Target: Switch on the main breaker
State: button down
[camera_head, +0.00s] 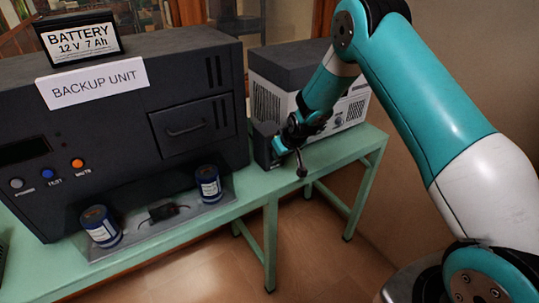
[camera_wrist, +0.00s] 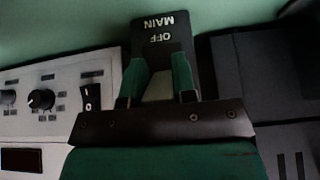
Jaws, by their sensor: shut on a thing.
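The main breaker (camera_head: 265,146) is a small dark box on the green bench, at the front left of a grey-and-white unit. In the wrist view its dark face (camera_wrist: 160,30) shows upside down, with the words "MAIN" and "OFF". My gripper (camera_head: 281,146) is at the box and shut on the breaker's lever. A thin rod with a black ball end (camera_head: 301,172) points down and forward beside the gripper. In the wrist view the two green fingers of my gripper (camera_wrist: 157,70) reach to the "OFF" edge. The gripped part is mostly hidden.
A dark backup unit (camera_head: 100,140) with a drawer, buttons and a battery (camera_head: 80,37) on top stands left of the breaker. Two cylinders flank a small device on a front plate. A pale panel (camera_wrist: 45,95) with a knob and rocker switch is close by. Floor in front is clear.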

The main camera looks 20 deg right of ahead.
jog(key=shift+w, duration=0.1)
dwell(0.3)
jog(key=c, duration=0.9)
grip_release()
jog(key=shift+r, duration=0.1)
jog(key=b+v, duration=0.2)
jog(key=v, duration=1.5)
jog(key=shift+s+b, duration=0.2)
jog(key=shift+b, duration=0.15)
